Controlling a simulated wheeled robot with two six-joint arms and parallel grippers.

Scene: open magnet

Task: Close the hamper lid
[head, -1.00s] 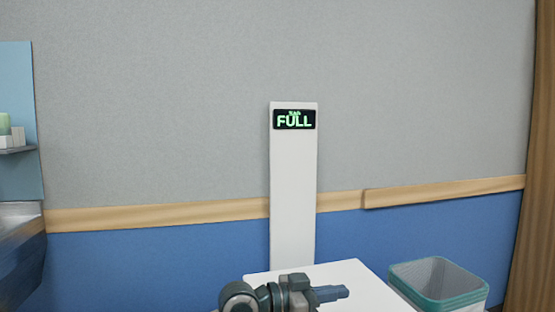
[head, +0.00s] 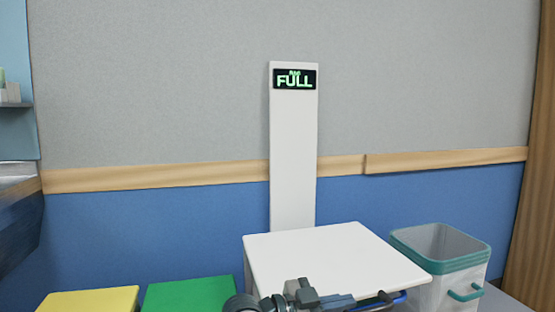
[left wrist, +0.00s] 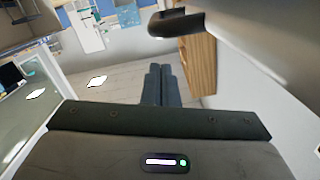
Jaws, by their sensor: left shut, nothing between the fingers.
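The hamper's white lid (head: 325,250) lies roughly flat in the head view, in front of a white post with a lit FULL sign. I cannot tell whether a gap remains under it. A blue rim or bar (head: 396,301) and a small dark piece show at its front right edge. My left gripper (head: 345,302) is in front of the lid's near edge, fingers pointing right. In the left wrist view its fingers (left wrist: 160,84) are together and empty. A dark curved bar (left wrist: 177,24) there juts from a pale surface, apart from the fingertips. My right gripper is out of view.
An open white bin with a teal rim (head: 445,262) stands right of the hamper. Yellow (head: 90,302) and green (head: 188,295) tops are at the lower left. The white sign post (head: 293,150) stands against the wall. A counter (head: 18,200) is at the left edge.

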